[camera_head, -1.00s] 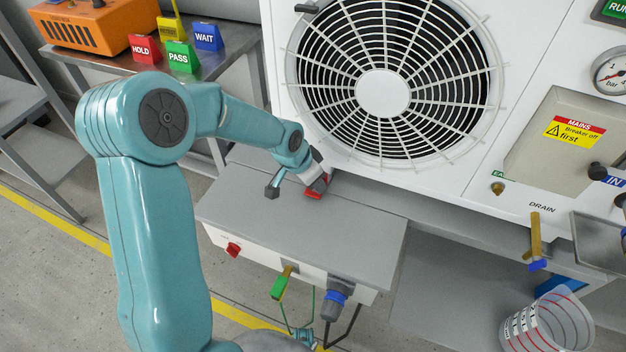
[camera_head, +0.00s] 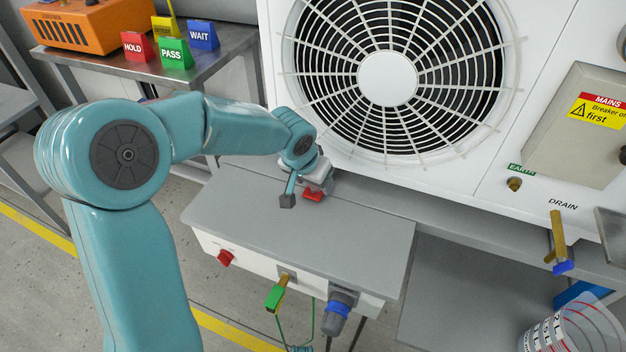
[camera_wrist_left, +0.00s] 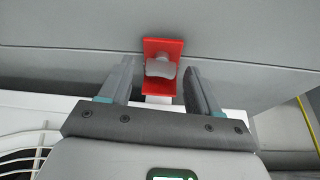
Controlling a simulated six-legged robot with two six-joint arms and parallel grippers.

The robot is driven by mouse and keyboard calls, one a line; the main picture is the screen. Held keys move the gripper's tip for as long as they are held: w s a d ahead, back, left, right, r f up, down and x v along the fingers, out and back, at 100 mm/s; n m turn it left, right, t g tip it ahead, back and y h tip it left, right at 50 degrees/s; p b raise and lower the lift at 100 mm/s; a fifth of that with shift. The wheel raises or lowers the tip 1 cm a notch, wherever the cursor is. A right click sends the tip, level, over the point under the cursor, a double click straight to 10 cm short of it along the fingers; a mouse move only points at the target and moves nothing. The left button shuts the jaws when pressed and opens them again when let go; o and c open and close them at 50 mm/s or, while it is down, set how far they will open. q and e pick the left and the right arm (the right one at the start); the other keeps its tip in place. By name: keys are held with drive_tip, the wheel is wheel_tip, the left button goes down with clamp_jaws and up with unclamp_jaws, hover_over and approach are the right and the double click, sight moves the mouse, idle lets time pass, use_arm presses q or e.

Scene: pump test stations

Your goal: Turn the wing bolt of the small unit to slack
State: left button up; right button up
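The small unit (camera_head: 330,240) is a low box with a grey top, in front of the large fan unit. A red bracket (camera_head: 313,195) sits near the back edge of its top, partly hidden by my left gripper (camera_head: 318,184). In the left wrist view, the red bracket (camera_wrist_left: 164,49) carries a grey wing bolt (camera_wrist_left: 160,69). The wing lies crosswise in the picture. My left gripper (camera_wrist_left: 160,66) is open, with one finger on each side of the wing bolt and visible gaps between. My right gripper is not in view.
The white fan unit (camera_head: 400,160) rises close behind the bracket. The small unit's front has a red knob (camera_head: 225,258), a green-handled valve (camera_head: 275,297) and a blue-ringed plug (camera_head: 342,302). A graduated beaker (camera_head: 570,330) stands at lower right. Coloured signs (camera_head: 174,53) stand on a bench.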

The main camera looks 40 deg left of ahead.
use_arm(q)
drive_tip(key=shift+r, duration=0.1)
drive_tip(key=p+v, duration=0.5)
drive_tip(key=v, duration=1.1)
drive_tip(key=shift+s, duration=0.1)
